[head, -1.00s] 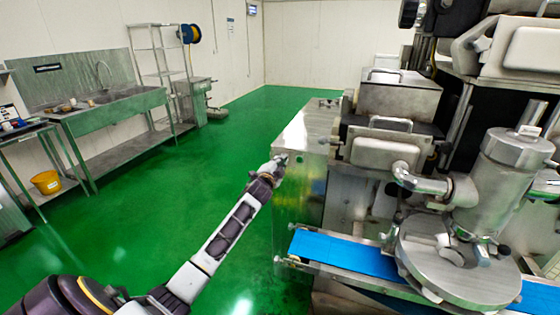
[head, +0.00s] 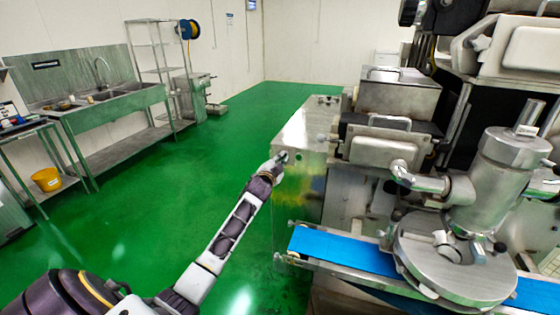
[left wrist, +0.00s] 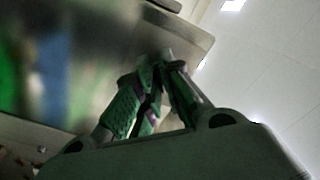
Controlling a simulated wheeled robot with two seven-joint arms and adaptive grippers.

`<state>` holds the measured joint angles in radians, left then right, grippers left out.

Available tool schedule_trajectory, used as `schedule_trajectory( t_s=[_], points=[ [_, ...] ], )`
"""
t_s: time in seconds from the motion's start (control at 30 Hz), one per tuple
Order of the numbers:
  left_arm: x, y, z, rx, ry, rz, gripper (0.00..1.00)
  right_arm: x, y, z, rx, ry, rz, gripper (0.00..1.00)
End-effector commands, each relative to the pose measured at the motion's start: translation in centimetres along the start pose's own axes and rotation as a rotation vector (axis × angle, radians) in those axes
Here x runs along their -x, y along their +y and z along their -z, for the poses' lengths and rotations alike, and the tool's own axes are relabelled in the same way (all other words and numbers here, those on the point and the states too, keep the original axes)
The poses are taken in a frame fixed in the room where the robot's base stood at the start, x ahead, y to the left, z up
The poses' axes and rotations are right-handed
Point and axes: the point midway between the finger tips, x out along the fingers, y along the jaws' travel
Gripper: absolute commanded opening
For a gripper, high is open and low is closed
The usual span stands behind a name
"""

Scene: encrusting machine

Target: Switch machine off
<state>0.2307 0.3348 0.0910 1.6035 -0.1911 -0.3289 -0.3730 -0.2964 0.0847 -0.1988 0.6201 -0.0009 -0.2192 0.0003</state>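The encrusting machine fills the right side of the head view. No off switch can be made out in either view. My right gripper is not in view.
A steel sink bench (head: 120,98), a wire shelf rack (head: 150,60) and a side table with a yellow bucket (head: 46,180) line the left wall. The green floor (head: 170,190) between them and the machine is clear.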

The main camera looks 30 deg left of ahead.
Motion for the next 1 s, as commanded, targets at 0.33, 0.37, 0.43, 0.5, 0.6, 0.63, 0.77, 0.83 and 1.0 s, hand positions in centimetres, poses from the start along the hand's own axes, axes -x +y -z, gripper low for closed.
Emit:
schedule_trajectory(
  t_s=[0.33, 0.37, 0.43, 0.5, 0.6, 0.63, 0.77, 0.83, 1.0],
  points=[
    [0.0, 0.1, -0.1, 0.0, -0.001, -0.001, 0.3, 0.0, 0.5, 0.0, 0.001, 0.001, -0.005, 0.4],
    [0.0, 0.1, 0.0, 0.0, -0.001, -0.001, 0.3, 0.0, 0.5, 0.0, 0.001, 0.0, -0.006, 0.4],
    [0.0, 0.1, 0.0, 0.0, -0.001, -0.001, 0.3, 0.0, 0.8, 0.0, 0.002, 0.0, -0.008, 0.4],
    [0.0, 0.1, 0.0, 0.0, -0.001, -0.001, 0.3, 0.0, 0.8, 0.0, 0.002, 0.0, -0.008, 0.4],
    [0.2, 0.1, -0.1, 0.0, -0.001, -0.001, 0.3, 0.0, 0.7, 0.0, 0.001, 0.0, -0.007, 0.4],
    [0.2, 0.1, -0.1, -0.001, -0.001, -0.001, 0.3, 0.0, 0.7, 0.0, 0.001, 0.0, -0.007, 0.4],
    [0.8, 0.1, -0.1, 0.0, -0.001, -0.002, 0.3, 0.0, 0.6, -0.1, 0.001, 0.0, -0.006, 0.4],
    [1.1, 0.1, -0.1, 0.0, -0.001, -0.002, 0.3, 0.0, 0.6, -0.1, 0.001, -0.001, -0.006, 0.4],
    [2.5, 0.1, -0.1, 0.0, -0.001, -0.002, 0.3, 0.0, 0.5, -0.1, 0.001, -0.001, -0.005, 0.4]
  ],
)
